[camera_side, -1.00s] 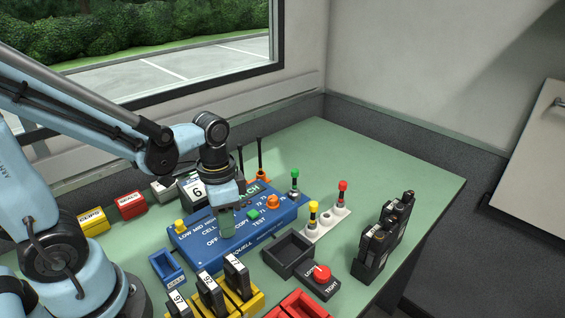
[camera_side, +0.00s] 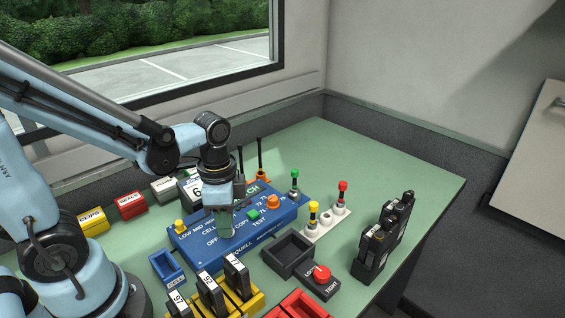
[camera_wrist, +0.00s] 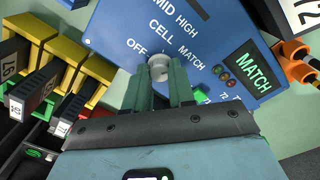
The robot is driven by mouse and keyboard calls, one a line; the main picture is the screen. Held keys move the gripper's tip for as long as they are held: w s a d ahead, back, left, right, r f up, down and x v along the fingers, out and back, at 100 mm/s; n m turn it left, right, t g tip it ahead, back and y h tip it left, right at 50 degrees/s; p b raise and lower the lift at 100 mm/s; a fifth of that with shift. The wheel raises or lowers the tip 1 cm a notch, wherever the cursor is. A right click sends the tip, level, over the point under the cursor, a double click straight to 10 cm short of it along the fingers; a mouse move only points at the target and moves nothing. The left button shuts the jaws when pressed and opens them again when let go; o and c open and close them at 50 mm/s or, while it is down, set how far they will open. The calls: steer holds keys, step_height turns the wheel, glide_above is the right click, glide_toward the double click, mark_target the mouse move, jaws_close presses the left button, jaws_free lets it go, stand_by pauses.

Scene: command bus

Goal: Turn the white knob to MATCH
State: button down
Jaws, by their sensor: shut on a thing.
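The white knob (camera_wrist: 158,66) sits on the blue tester box (camera_wrist: 200,30), with OFF, CELL and MATCH printed around it. My gripper (camera_wrist: 159,78) points down at the box, its two green fingers shut on the knob. The fingers also show on the box in the side view (camera_side: 226,222), where they hide the knob. The knob's pointer mark is too small to read. A small display (camera_wrist: 254,70) on the box reads MATCH in green letters.
A dark open tray (camera_side: 289,256) and a box with a red knob (camera_side: 320,280) stand at the box's front right. Yellow holders with black packs (camera_side: 238,275) stand in front. The bench's right side (camera_side: 400,170) is largely clear.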

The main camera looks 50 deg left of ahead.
mark_target(239, 225)
steer(key=c, duration=0.9)
jaws_free()
steer(key=shift+c, duration=0.2)
step_height(239, 225, up, 12)
steer(key=shift+w+a, duration=0.1)
steer(key=w+f+n+t, duration=0.1)
steer(key=n+t, duration=0.1)
steer(key=w+f+n+t, duration=0.1)
steer(key=n+t, duration=0.2)
steer(key=f+n+t, duration=0.1)
steer(key=n+t, duration=0.1)
steer(key=shift+w+f+n, duration=0.15)
steer(key=shift+w+n, duration=0.25)
